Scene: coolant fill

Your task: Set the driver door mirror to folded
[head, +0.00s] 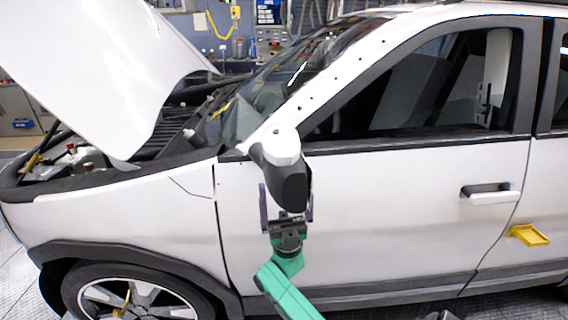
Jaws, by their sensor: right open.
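The driver door mirror (284,172) is a black and white housing on the front corner of the white car's door (400,210), below the windscreen pillar. My right gripper (287,200) is at the mirror's lower end, its green wrist below. Its two dark fingers stand apart, one on each side of the lower housing. I cannot tell whether either finger touches it. The mirror partly hides the gap between the fingers. My left gripper is not in view.
The white hood (95,70) is raised at the left over the engine bay. A door handle (490,193) and a yellow tray-like piece (530,235) are to the right. The front wheel (137,300) is at lower left. Shelves and tools stand behind the car.

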